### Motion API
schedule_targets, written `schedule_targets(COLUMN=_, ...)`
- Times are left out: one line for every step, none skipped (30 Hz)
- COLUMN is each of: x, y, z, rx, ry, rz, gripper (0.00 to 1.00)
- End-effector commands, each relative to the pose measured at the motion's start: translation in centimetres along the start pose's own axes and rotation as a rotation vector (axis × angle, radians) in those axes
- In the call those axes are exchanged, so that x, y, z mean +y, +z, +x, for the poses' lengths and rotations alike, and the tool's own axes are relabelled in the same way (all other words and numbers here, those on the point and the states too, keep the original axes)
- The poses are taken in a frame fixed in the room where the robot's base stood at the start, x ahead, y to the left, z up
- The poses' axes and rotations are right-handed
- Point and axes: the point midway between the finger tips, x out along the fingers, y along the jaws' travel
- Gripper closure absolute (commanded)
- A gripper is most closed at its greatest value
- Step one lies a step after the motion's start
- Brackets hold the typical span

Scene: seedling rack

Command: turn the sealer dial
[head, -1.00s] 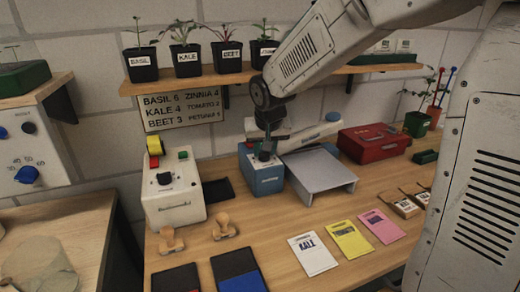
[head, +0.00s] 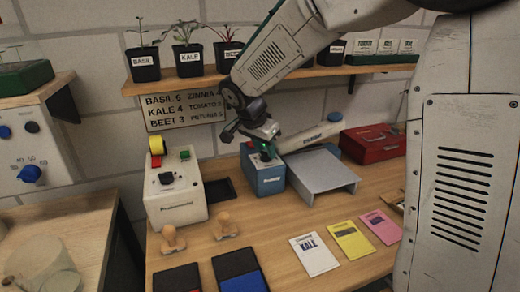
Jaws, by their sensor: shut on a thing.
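The blue box-shaped machine (head: 268,181), which I take to be the sealer, stands on the bench below the shelf. A flat grey platform (head: 322,172) adjoins it on the right, with a pale bar behind. My gripper (head: 264,152) reaches down at a tilt onto the top of the blue machine. Its jaws are shut on the small dark dial there, which they mostly hide. A small green spot shows at the fingers. The dial's setting cannot be read.
Two wooden stamps (head: 172,239) and several seed packets (head: 314,254) lie in front. A red box (head: 371,143) is behind right. Potted seedlings stand on the shelf (head: 222,80) above.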

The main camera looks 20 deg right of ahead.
Motion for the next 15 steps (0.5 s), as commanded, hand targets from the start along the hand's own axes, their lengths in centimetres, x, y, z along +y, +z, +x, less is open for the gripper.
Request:
schedule_targets(x=-0.08, y=0.08, z=0.00, rx=-0.001, ry=0.010, rz=0.023, gripper=0.92)
schedule_targets(x=-0.09, y=0.09, z=0.00, rx=-0.001, ry=0.016, rz=0.038, gripper=0.92)
schedule_targets(x=-0.11, y=0.09, z=-0.01, rx=-0.001, ry=0.022, rz=0.055, gripper=0.92)
schedule_targets(x=-0.13, y=0.09, z=-0.02, rx=-0.001, ry=0.027, rz=0.068, gripper=0.92)
schedule_targets(x=-0.13, y=0.08, z=-0.04, rx=-0.001, ry=0.032, rz=0.078, gripper=0.92)
schedule_targets(x=-0.14, y=0.08, z=-0.05, rx=-0.001, ry=0.037, rz=0.091, gripper=0.92)
schedule_targets(x=-0.15, y=0.08, z=-0.05, rx=-0.001, ry=0.041, rz=0.100, gripper=0.92)
schedule_targets(x=-0.16, y=0.08, z=-0.05, rx=-0.001, ry=0.043, rz=0.107, gripper=0.92)
schedule_targets(x=-0.17, y=0.08, z=-0.05, rx=-0.001, ry=0.047, rz=0.116, gripper=0.92)
schedule_targets(x=-0.18, y=0.08, z=-0.05, rx=-0.001, ry=0.049, rz=0.122, gripper=0.92)
schedule_targets(x=-0.18, y=0.09, z=-0.05, rx=-0.001, ry=0.051, rz=0.127, gripper=0.92)
schedule_targets(x=-0.18, y=0.09, z=-0.04, rx=-0.001, ry=0.053, rz=0.132, gripper=0.92)
schedule_targets(x=-0.17, y=0.10, z=-0.04, rx=-0.001, ry=0.054, rz=0.135, gripper=0.92)
schedule_targets(x=-0.17, y=0.10, z=-0.04, rx=-0.001, ry=0.056, rz=0.137, gripper=0.92)
schedule_targets(x=-0.17, y=0.10, z=-0.04, rx=-0.001, ry=0.057, rz=0.139, gripper=0.92)
